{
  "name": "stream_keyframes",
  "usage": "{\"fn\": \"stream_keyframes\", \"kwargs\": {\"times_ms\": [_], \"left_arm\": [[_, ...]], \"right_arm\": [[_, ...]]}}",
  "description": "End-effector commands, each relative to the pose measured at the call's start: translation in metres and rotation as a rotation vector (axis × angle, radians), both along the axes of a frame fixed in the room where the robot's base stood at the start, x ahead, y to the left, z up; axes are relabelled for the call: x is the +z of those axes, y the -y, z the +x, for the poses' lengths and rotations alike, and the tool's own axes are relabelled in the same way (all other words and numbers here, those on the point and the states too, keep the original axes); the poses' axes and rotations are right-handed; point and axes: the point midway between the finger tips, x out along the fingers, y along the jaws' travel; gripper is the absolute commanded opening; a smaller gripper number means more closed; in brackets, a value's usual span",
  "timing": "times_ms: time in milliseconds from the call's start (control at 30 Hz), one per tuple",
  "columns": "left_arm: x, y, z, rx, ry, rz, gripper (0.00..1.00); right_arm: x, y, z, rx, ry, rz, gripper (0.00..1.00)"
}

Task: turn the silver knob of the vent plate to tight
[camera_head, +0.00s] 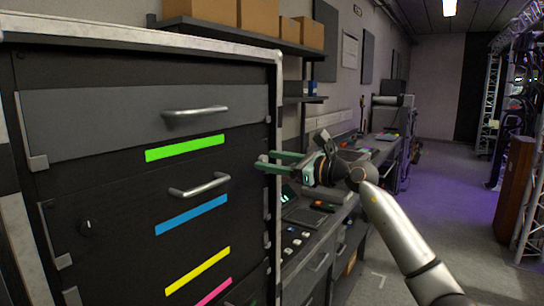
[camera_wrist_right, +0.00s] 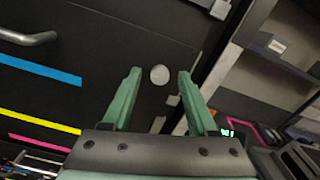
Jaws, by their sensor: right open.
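The silver knob (camera_wrist_right: 159,75) shows as a pale round disc on a dark front in the right wrist view. My right gripper (camera_wrist_right: 160,73) is open, with its green fingers on either side of the knob in that view and a gap on both sides. I cannot tell how far the fingertips are from it in depth. In the head view the right gripper (camera_head: 263,160) is at the right edge of the black cabinet, and the fingers largely hide the knob. No tight mark or vent slots can be made out. My left gripper is not in view.
The black cabinet (camera_head: 110,150) has bar handles, including an upper one (camera_head: 195,111), and coloured strips such as a green one (camera_head: 185,148). A workbench (camera_head: 315,225) with small items runs behind my right gripper. Open floor (camera_head: 450,190) lies to the right.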

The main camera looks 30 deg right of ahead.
Motion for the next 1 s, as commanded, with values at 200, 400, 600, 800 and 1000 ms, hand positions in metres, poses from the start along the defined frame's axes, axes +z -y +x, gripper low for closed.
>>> {"fn": "stream_keyframes", "kwargs": {"times_ms": [200, 400, 600, 800, 1000], "left_arm": [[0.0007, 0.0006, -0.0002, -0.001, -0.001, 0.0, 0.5], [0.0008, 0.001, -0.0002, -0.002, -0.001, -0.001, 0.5], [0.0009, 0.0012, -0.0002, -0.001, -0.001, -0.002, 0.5], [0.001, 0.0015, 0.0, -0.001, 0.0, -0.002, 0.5], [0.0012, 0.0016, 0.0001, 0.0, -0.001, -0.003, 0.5]], "right_arm": [[-0.0006, -0.0008, 0.0025, -0.001, 0.0, -0.001, 0.59], [-0.0006, -0.0008, 0.0023, 0.0, -0.001, 0.0, 0.47], [-0.0005, -0.0007, 0.0021, 0.0, -0.001, 0.0, 0.24], [-0.0005, -0.0006, 0.0021, 0.0, -0.001, 0.0, 0.02], [-0.0005, -0.0006, 0.002, -0.001, -0.001, 0.0, 0.0]]}}
